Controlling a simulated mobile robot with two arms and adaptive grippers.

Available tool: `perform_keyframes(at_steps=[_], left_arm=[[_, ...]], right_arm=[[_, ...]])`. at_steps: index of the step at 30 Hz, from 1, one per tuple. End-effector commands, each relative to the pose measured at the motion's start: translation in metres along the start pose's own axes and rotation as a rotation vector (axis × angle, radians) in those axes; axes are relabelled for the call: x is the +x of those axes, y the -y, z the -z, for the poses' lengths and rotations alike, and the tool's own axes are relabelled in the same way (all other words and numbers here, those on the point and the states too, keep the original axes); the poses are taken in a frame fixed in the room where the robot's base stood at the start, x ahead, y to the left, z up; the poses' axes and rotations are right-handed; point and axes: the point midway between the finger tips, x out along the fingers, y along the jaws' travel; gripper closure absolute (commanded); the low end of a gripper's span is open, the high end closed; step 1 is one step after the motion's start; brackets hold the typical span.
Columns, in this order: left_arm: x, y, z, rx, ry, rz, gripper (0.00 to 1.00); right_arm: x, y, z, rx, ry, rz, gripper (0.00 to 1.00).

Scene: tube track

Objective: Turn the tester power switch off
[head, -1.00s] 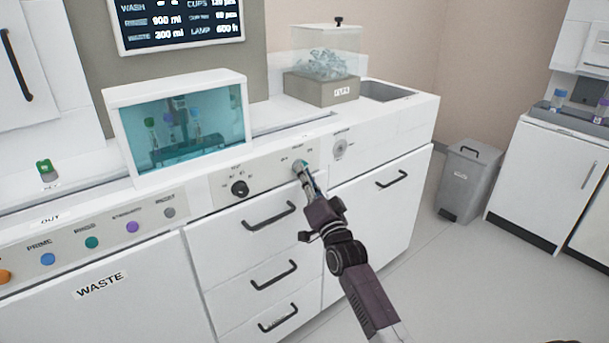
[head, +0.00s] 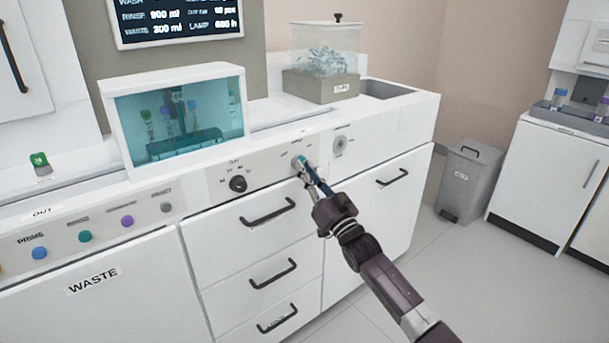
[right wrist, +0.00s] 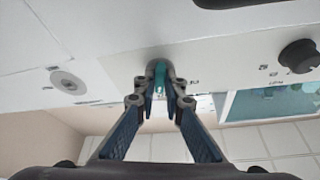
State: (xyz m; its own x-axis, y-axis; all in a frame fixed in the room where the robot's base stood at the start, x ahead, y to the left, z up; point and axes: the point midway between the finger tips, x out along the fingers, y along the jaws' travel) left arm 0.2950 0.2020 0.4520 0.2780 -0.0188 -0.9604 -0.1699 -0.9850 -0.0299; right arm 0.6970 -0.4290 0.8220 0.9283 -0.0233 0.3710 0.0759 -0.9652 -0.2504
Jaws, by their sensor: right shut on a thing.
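The tester's front panel (head: 265,168) carries a small switch, grey with a teal part, near its right end. My right gripper (head: 303,165) reaches up to the panel from the lower right, its fingertips at the switch. In the right wrist view, the right gripper (right wrist: 160,82) is shut on the teal switch (right wrist: 160,73), one finger on each side. The fingers hide much of the switch, and I cannot read its position or the small labels around it. My left gripper is not in view.
A black knob (head: 238,184) is left of the switch, and a round grey lock-like fitting (head: 340,143) is right of it. Drawers with black handles (head: 268,213) lie below. A teal-windowed box (head: 180,120) stands on the counter.

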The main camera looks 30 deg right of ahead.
Motion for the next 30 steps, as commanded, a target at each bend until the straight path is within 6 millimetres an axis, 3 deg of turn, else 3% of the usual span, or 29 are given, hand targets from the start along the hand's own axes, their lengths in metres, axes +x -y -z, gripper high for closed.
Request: perform_keyframes(at_steps=[7,15,30], left_arm=[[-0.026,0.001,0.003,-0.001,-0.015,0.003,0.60],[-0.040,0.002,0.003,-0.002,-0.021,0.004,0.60],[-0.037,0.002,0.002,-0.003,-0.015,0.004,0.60]], right_arm=[[-0.001,-0.004,-0.001,-0.221,0.003,0.090,1.00],[0.000,-0.006,0.000,-0.458,0.004,0.188,1.00],[0.002,-0.008,0.003,-0.835,0.003,0.346,1.00]])
